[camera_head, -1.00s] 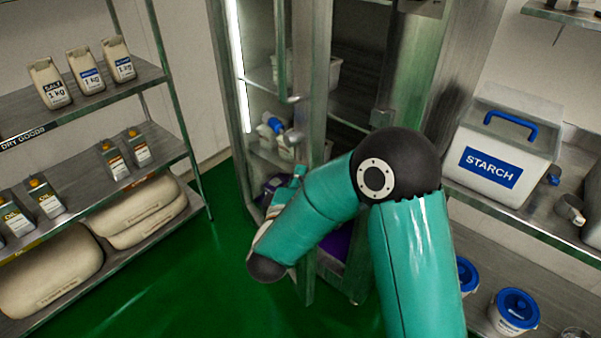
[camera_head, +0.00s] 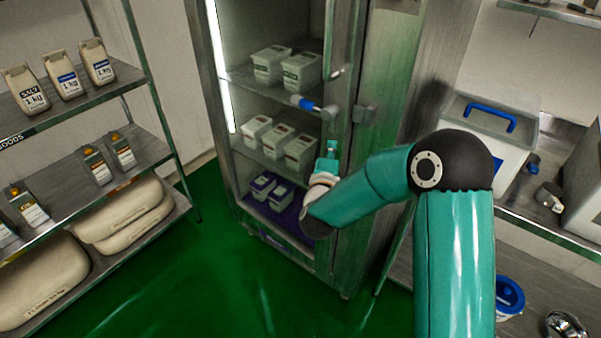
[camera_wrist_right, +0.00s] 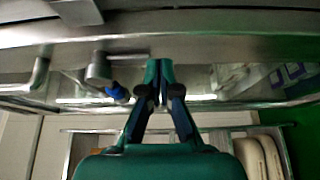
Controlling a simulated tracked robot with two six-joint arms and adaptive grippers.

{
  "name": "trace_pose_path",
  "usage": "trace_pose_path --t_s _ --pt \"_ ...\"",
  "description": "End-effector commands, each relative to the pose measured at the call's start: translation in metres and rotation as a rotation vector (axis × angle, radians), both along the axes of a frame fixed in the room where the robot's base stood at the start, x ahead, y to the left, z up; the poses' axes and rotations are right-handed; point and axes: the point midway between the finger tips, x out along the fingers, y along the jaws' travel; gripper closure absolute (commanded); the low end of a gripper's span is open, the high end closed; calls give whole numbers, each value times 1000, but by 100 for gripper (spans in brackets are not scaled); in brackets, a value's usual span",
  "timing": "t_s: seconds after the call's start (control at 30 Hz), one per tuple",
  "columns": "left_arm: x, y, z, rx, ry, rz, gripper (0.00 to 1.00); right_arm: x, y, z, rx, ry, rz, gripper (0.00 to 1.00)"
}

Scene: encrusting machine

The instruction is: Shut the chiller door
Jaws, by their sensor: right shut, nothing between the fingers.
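The chiller (camera_head: 390,90) is a tall steel cabinet in the middle of the head view. Its glass-fronted door (camera_head: 343,55) lies close to the cabinet front; I cannot tell whether a thin gap is left. A vertical bar handle (camera_head: 329,35) and a blue-tipped latch (camera_head: 307,103) are on the door's right side. The latch is close to a steel block (camera_head: 365,114) on the right post, and shows in the wrist view (camera_wrist_right: 117,91). My right gripper (camera_head: 331,147) is shut and empty at the door's right edge; its fingertips (camera_wrist_right: 160,64) look close to steel, contact unclear. My left gripper is out of view.
Boxes stand on shelves behind the glass. A dry-goods rack (camera_head: 140,80) with bags and cartons stands left. Green floor (camera_head: 215,270) is clear in front of the chiller.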

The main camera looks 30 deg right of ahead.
Motion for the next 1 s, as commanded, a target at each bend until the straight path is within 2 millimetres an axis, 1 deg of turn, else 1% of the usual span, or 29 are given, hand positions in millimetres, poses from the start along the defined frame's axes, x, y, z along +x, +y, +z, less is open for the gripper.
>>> trace_pose_path --t_s 0.1,0.47,0.57,0.73,0.8,0.83,1.0 --pt "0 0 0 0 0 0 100 5 -3 0 -2 1 11 100" --pt "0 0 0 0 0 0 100 6 -1 0 -2 1 14 100" --pt "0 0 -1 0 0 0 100 4 4 -1 0 1 14 100" --pt "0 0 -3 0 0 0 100 -2 25 -1 -2 1 18 100" --pt "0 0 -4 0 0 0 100 -6 37 -2 -1 2 18 100" --pt "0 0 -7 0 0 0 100 -12 39 -2 -2 1 17 100" --pt "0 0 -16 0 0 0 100 -48 52 -3 -2 1 17 100"
